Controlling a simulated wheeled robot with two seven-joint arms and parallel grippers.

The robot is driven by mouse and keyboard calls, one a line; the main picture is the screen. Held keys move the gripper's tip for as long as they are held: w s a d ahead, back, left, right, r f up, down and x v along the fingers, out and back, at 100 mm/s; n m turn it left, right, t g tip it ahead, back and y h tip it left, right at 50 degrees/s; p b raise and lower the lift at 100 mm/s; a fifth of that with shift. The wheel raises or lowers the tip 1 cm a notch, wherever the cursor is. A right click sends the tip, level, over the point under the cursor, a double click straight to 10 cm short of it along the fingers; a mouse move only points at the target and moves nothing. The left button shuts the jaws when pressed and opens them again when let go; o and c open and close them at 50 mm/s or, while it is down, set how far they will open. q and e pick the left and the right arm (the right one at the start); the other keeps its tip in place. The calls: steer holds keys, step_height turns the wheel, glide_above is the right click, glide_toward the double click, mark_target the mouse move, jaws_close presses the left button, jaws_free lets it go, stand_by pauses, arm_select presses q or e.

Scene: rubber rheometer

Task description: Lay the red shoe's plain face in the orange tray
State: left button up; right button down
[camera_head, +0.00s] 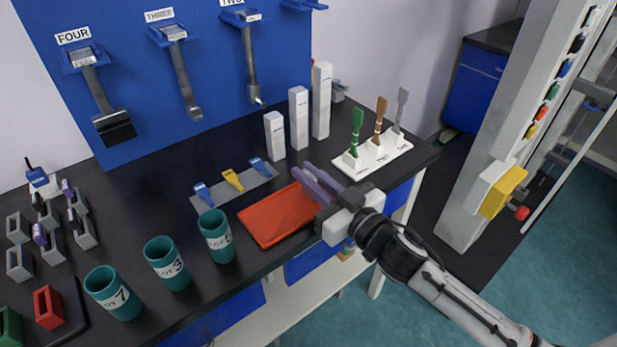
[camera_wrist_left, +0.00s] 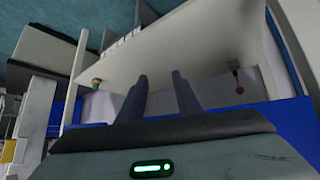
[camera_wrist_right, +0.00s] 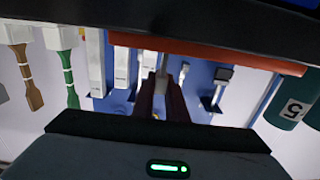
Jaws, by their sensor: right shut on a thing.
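The orange tray (camera_head: 272,219) lies on the black bench. Its edge also shows in the right wrist view (camera_wrist_right: 220,53). A red hollow block (camera_head: 48,308), which looks like the red shoe, stands at the bench's front left, far from both the tray and my right gripper. Which of its faces is plain is not clear. My right gripper (camera_head: 317,184) is over the tray's right end, its fingers close together; what lies between them is hard to make out in the right wrist view (camera_wrist_right: 161,84). My left gripper (camera_wrist_left: 160,85) is open and empty; the head view does not show it.
Teal cups (camera_head: 168,264) stand left of the tray. A grey rack (camera_head: 233,193) with small blue and yellow tools lies behind it. White towers (camera_head: 299,118) and a white brush holder (camera_head: 375,158) stand behind my right gripper. A green block (camera_head: 9,326) is beside the red one.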

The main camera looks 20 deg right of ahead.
steer(key=shift+f, duration=0.2)
steer(key=c, duration=1.8)
jaws_free()
steer(key=shift+o, duration=0.2)
